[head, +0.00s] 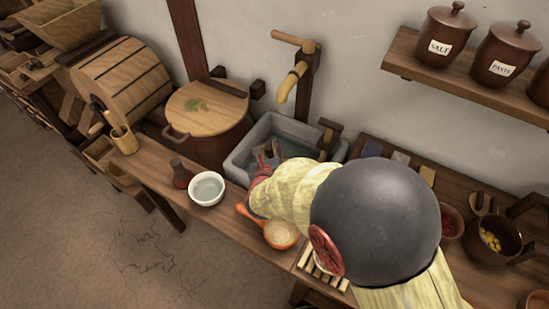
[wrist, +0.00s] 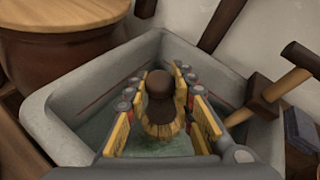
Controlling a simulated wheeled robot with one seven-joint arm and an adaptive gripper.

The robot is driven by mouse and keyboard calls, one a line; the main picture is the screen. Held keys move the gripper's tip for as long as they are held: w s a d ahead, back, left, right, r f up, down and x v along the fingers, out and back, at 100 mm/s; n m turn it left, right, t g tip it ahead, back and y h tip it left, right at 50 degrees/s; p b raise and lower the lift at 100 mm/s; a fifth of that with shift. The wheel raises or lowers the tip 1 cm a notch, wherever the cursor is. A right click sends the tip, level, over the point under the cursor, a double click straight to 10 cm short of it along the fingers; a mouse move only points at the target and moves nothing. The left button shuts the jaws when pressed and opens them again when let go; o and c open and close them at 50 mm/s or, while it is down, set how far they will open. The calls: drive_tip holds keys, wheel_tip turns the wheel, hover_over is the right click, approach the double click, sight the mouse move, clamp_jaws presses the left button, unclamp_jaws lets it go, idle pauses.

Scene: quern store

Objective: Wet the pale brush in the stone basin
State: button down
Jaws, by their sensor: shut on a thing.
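The grey stone basin (head: 243,146) stands against the wall under a wooden spout, with greenish water in it. In the wrist view, its rim (wrist: 52,88) surrounds my gripper. My gripper (wrist: 162,118) is shut on a brush with a rounded brown handle (wrist: 160,84) and pale straw-coloured bristles (wrist: 164,125). The bristles point down over the water inside the basin; I cannot tell whether they touch it. In the head view, my gripper (head: 267,156) is inside the basin's outline, and my arm hides part of the basin's front.
A wooden spout (head: 289,82) hangs above the basin. A large lidded pot (head: 205,104) stands close on the left. A shelf with jars (head: 447,34) is at upper right.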

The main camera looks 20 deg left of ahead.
wheel_tip(320, 180, up, 12)
drive_tip(key=p, duration=0.4)
drive_tip(key=shift+f, duration=0.15)
idle(0.7)
idle(2.0)
wheel_tip(320, 180, up, 4)
drive_tip(key=shift+p, duration=0.8)
